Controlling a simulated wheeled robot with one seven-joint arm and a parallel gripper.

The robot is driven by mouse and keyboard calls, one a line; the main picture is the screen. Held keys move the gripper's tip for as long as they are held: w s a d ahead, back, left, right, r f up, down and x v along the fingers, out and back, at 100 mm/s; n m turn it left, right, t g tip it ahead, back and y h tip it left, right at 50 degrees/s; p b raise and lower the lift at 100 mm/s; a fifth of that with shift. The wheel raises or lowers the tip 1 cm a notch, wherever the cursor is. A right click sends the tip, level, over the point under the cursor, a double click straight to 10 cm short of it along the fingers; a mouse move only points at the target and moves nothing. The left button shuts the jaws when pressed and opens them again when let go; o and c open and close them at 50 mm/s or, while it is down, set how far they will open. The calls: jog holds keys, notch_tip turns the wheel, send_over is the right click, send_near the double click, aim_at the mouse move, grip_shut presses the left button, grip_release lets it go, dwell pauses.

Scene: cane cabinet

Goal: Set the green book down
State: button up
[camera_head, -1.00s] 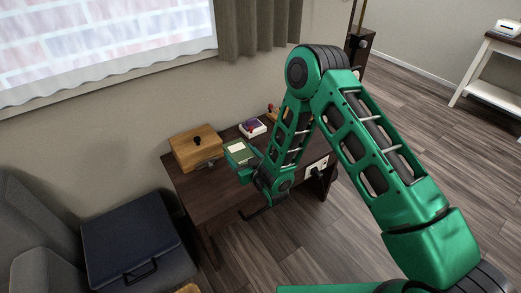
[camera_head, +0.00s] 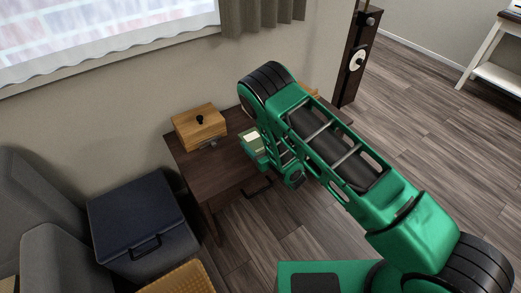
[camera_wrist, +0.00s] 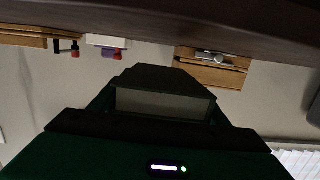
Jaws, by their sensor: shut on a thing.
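The green book (camera_head: 250,137) is over the right part of the dark wooden desk (camera_head: 212,178) in the head view, a pale patch showing on it. In the wrist view, which looks upside down, the book (camera_wrist: 160,72) shows as a dark cover with a pale edge between the fingers. My gripper (camera_wrist: 160,104) is shut on it. In the head view my gripper (camera_head: 258,150) is partly hidden by my own arm. The book appears held above the desk top, but I cannot tell the exact gap.
A wooden box (camera_head: 198,130) with a dark knob stands on the desk left of the book. A white and purple item (camera_wrist: 106,41) shows in the wrist view. A dark blue case (camera_head: 138,215) lies on the grey seat. The front left desk top is clear.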

jog(key=shift+w+d+f, duration=0.2)
jog(key=shift+d+f, duration=0.1)
jog(key=shift+d, duration=0.15)
jog(key=shift+f, duration=2)
jog(key=o, duration=1.2)
jog(key=shift+f, duration=0.1)
jog(key=v, duration=1.2)
jog(key=shift+d, duration=0.1)
